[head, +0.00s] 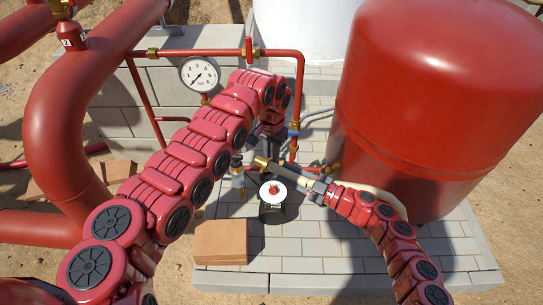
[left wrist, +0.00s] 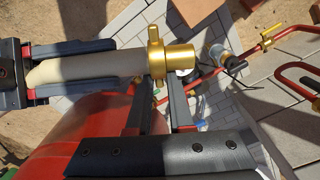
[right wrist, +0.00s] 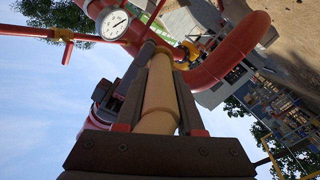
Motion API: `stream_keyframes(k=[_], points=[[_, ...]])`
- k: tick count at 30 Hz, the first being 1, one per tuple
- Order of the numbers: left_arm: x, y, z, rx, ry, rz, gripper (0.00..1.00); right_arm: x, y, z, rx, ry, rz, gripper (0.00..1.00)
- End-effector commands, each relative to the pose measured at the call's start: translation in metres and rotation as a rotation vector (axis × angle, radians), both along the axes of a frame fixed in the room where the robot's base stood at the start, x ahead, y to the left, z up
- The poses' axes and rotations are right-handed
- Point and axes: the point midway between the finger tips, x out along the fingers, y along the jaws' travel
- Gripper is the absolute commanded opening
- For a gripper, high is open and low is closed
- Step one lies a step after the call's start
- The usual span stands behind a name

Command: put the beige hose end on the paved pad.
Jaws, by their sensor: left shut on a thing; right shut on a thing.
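The beige hose end (head: 292,174) has a brass coupling (head: 261,162) at its tip and is held above the paved pad (head: 330,251). The left wrist view shows the hose (left wrist: 85,68) and its brass coupling (left wrist: 178,58) close up. My left gripper (left wrist: 161,88) is shut on the hose end at the coupling. My right gripper (head: 319,189) is shut on the hose further back. In the right wrist view the hose (right wrist: 160,95) runs away from the right jaws towards the left gripper. The left fingertips are partly hidden in the head view.
A black cylinder with a white and red top (head: 272,192) stands on the pad below the hose. A brown block (head: 220,242) lies at the pad's front left. A red tank (head: 430,90) stands right, red pipes (head: 60,120) left. Bare paving lies in front.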

Motion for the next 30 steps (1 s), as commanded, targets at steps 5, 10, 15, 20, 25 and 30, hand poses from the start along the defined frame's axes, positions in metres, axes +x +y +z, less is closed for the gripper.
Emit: stream_keyframes(k=[5,10,15,20,25,30], points=[[-0.0024,-0.0044,-0.0003,-0.004,0.005,-0.007,0.00,0.0002,0.0008,0.0002,0.000,-0.001,0.000,0.00],[-0.0027,-0.0049,-0.0003,-0.005,0.006,-0.008,0.00,0.0002,0.0010,0.0002,-0.001,-0.001,0.001,0.00],[-0.0030,-0.0055,-0.0004,-0.006,0.006,-0.009,0.00,0.0002,0.0011,0.0000,-0.001,-0.001,0.001,0.00],[-0.0032,-0.0060,-0.0004,-0.006,0.006,-0.009,0.00,0.0002,0.0011,0.0000,-0.001,-0.001,0.001,0.00],[-0.0031,-0.0056,-0.0003,-0.006,0.006,-0.009,0.00,0.0001,0.0012,0.0001,-0.001,-0.001,0.001,0.51],[-0.0019,-0.0036,0.0000,-0.003,0.004,-0.006,0.00,0.0001,0.0007,0.0001,-0.001,-0.001,0.001,0.72]])
